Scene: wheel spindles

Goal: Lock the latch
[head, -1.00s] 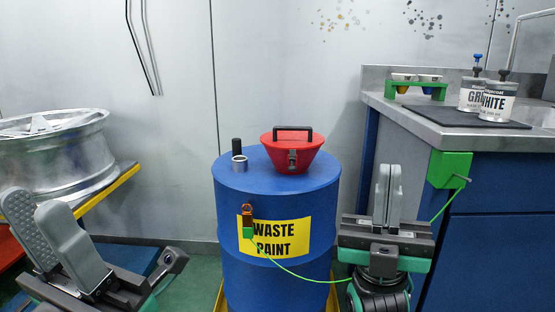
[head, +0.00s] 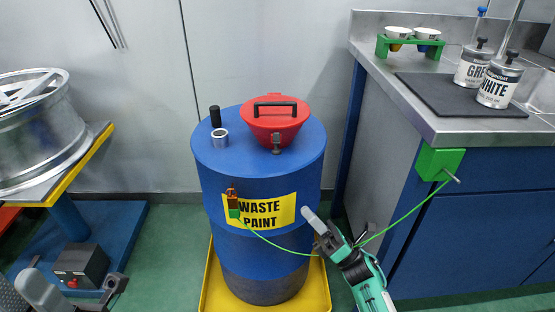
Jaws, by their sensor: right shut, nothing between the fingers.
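The latch (head: 276,143) is a small metal clasp on the front of the red funnel (head: 283,125). The red lid (head: 272,106) with its black handle sits down on the funnel, on top of the blue drum (head: 262,173). At this size I cannot tell whether the latch is fastened. My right gripper (head: 312,219) is shut and empty, in front of the drum's right side, beside the yellow label and well below the latch. My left gripper (head: 24,291) is at the bottom left corner, partly cut off, its fingers apart, far from the drum.
A metal ring (head: 220,139) and a black cylinder (head: 215,117) stand on the drum's left. A green cable (head: 400,215) runs from the drum's clip to the green box (head: 439,163) on the bench, past my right gripper. A wheel rim (head: 32,130) is at left.

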